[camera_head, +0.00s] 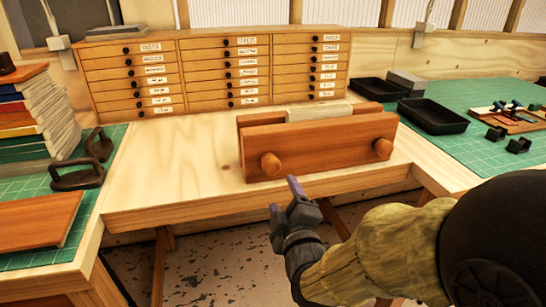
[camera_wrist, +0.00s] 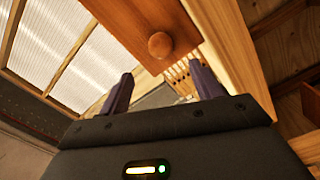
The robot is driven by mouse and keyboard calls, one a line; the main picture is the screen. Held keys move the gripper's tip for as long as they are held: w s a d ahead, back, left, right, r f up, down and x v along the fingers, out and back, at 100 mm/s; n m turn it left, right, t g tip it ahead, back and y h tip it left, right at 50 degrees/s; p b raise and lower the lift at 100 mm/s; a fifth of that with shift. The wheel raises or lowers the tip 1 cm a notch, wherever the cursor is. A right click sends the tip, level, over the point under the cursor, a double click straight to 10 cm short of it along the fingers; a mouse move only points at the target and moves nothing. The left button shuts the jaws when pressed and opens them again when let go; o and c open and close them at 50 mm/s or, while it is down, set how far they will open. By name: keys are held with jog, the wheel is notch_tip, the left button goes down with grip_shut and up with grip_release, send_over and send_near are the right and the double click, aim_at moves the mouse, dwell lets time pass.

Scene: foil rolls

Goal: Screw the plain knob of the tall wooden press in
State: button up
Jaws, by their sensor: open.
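A wooden press (camera_head: 320,148) stands on the pale bench, with a pale block (camera_head: 318,113) between its two boards. Its front board carries two round wooden knobs, a left knob (camera_head: 270,163) and a right knob (camera_head: 382,148). I cannot tell which of them is the plain one. My gripper (camera_head: 284,198) is open and empty, in front of the bench edge, below and just right of the left knob. In the wrist view, one knob (camera_wrist: 160,45) on the press board (camera_wrist: 135,18) lies beyond the gap between my open fingers (camera_wrist: 162,88), apart from them.
A drawer cabinet (camera_head: 216,72) stands behind the press. Stacked books (camera_head: 35,115) and dark iron handled pieces (camera_head: 77,178) are at left. Black trays (camera_head: 432,116) and small tools (camera_head: 515,117) lie on the green mat at right. The bench left of the press is clear.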

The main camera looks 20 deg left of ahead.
aim_at(273, 170)
jog(key=shift+w+a+r+p, duration=0.15)
jog(key=shift+w+a+p, duration=0.2)
jog(key=shift+p, duration=1.3)
jog(key=x, duration=0.6)
jog(key=p+x, duration=0.1)
jog(key=x, duration=0.4)
jog(key=shift+w+f, duration=0.25)
jog(key=shift+w, duration=0.15)
jog(key=c, duration=1)
